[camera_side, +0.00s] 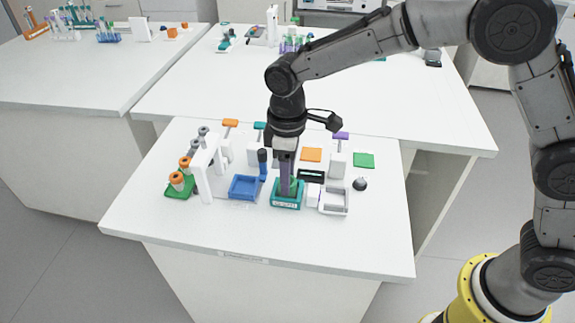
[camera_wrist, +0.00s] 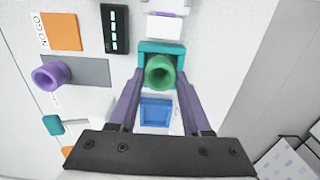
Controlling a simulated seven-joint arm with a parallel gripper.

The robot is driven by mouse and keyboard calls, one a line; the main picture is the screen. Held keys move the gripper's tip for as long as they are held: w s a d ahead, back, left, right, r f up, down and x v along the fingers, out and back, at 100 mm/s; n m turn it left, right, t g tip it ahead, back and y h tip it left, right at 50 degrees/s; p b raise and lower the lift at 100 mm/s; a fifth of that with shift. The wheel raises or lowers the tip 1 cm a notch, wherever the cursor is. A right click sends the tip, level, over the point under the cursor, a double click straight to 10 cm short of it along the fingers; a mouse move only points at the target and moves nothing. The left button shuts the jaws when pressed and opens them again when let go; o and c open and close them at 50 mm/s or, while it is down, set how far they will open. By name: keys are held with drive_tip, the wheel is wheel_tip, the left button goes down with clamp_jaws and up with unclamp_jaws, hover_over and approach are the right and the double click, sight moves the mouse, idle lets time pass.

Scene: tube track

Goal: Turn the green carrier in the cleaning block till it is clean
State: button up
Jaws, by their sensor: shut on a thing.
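The green carrier (camera_wrist: 160,73) is a round, hollow green piece seen nearly end-on between my purple fingers in the wrist view. My gripper (camera_side: 287,190) points straight down and is shut on it. The cleaning block (camera_side: 287,207) is a teal box with a label on its front; it also shows in the wrist view (camera_wrist: 161,47) around the carrier's far side. My fingertips are down at the block's opening, and the carrier's lower part is hidden. I cannot tell from these views how clean the carrier is.
A blue tray (camera_side: 243,187) lies left of the block, with a blue upright piece (camera_side: 263,163) behind it. A white tray (camera_side: 334,208) and black knob (camera_side: 360,184) are right. A white frame (camera_side: 208,165) stands by the green tube rack (camera_side: 180,190). The front table strip is clear.

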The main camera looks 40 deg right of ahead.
drive_tip(key=shift+f, duration=0.35)
drive_tip(key=shift+f, duration=0.1)
idle(0.6)
drive_tip(key=n, duration=0.8)
drive_tip(key=shift+n, duration=0.4)
drive_tip(key=n, duration=0.4)
drive_tip(key=m, duration=1.2)
drive_tip(key=shift+m, duration=0.4)
